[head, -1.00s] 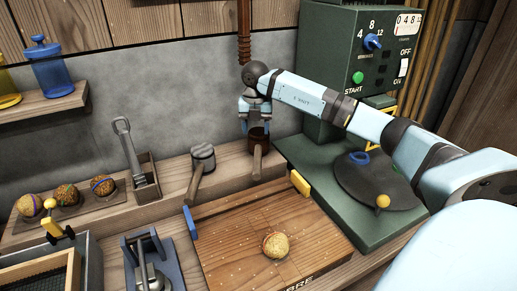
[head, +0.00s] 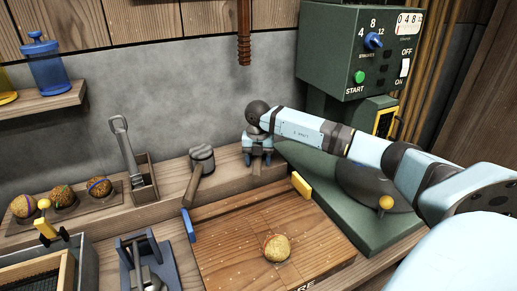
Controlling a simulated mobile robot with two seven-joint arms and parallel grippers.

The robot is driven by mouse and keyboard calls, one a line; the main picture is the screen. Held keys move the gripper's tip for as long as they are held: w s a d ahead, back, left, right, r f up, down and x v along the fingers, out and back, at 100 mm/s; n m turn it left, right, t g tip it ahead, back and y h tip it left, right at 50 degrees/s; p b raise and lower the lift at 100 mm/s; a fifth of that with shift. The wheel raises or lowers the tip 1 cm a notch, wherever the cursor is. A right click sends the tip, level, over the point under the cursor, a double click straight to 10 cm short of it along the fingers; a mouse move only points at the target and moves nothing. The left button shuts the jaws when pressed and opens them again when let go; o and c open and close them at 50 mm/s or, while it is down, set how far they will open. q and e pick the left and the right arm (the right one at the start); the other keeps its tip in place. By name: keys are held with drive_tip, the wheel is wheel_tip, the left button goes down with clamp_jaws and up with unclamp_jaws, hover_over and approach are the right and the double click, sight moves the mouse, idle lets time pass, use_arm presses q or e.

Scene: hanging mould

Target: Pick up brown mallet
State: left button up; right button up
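The brown mallet (head: 257,167) stands on the wooden ledge at the back, right of the grey-headed mallet (head: 202,159). Its head is mostly hidden behind my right gripper, and only a little of its brown handle shows below. My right gripper (head: 258,162) points down at the mallet, with its two blue fingers apart on either side of it. I cannot tell whether the fingers touch it. My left gripper is not in view.
A green machine (head: 352,60) with a dark round plate stands to the right. A wooden board (head: 230,250) with a ball (head: 276,248) lies in front. A scoop in a wooden box (head: 145,182) and several balls are at left. A brown rope (head: 244,35) hangs above.

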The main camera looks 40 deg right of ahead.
drive_tip(key=shift+r, duration=0.1)
clamp_jaws()
drive_tip(key=shift+r, duration=0.1)
